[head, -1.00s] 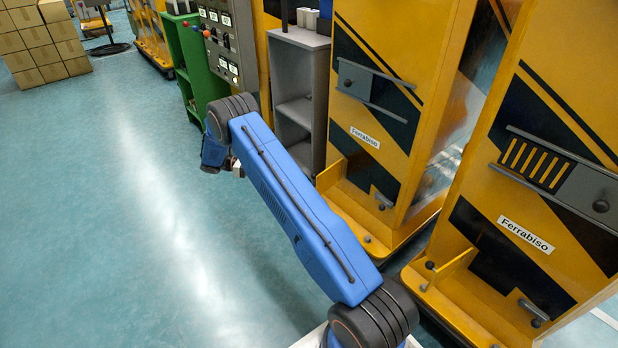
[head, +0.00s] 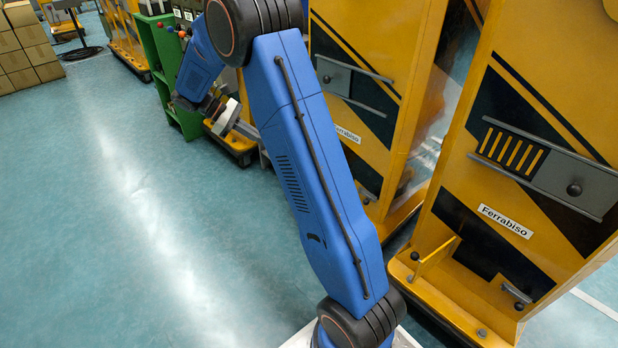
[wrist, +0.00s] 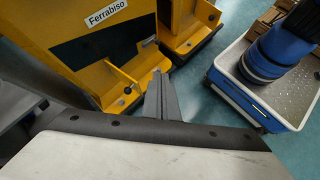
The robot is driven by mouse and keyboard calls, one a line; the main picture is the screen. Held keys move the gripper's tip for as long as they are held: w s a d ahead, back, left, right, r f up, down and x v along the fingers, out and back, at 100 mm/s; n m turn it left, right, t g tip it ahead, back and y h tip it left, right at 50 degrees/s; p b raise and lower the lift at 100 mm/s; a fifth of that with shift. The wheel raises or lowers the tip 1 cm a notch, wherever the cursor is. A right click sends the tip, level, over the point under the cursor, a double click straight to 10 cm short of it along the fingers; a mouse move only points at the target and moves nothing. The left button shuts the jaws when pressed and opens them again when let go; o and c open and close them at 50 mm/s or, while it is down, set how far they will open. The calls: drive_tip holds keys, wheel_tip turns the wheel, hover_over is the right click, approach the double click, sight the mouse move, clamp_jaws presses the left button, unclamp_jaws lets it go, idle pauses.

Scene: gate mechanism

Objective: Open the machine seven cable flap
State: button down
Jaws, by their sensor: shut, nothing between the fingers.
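Two yellow-and-black Ferrabiso machines stand at the right in the head view, a near one (head: 455,172) and one beyond it (head: 403,125). No machine number is legible, so I cannot tell which is machine seven or which part is its cable flap. The near machine has a grey plate with a black knob (head: 574,190) beside a slotted opening, and a yellow upright piece (head: 437,257) at its base. My gripper (wrist: 162,95) is shut and empty in the wrist view, above a yellow machine base with a black knob (wrist: 128,90). I see no contact.
A green shelf unit (head: 155,50) stands past my arm. Stacked cartons (head: 22,50) are at the far left. The teal floor (head: 120,220) left of the machines is clear. My arm hides part of the farther machine.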

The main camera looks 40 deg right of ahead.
drive_tip(key=s+a+r+m+t+y, duration=0.2)
drive_tip(key=s+r, duration=0.3)
drive_tip(key=s, duration=0.3)
drive_tip(key=s+a+r+m+t+y, duration=0.1)
drive_tip(key=s+a+r+t, duration=0.1)
drive_tip(key=s+r, duration=0.35)
drive_tip(key=shift+s+a+f+m+t+y, duration=0.4)
drive_tip(key=shift+s+a+m+t+y, duration=0.9)
drive_tip(key=shift+s, duration=2.8)
drive_tip(key=shift+s+a+f+m+t+y, duration=0.45)
drive_tip(key=shift+s+a+t+y, duration=0.9)
drive_tip(key=shift+s, duration=2.75)
drive_tip(key=w+d+f+t, duration=0.1)
drive_tip(key=w+d+f, duration=0.35)
drive_tip(key=w, duration=0.25)
drive_tip(key=w+d+f+t, duration=0.1)
drive_tip(key=w+d+f, duration=0.3)
drive_tip(key=w+d, duration=0.25)
drive_tip(key=w+d+f, duration=0.2)
drive_tip(key=d+f, duration=0.5)
drive_tip(key=d, duration=0.2)
drive_tip(key=w+d+f, duration=0.3)
drive_tip(key=d+f, duration=0.4)
drive_tip(key=d, duration=0.1)
drive_tip(key=w+a+f, duration=0.1)
drive_tip(key=w+f, duration=0.6)
drive_tip(key=f, duration=0.2)
drive_tip(key=shift+a+f+n, duration=0.15)
drive_tip(key=shift+a+n, duration=0.1)
drive_tip(key=shift+n, duration=0.2)
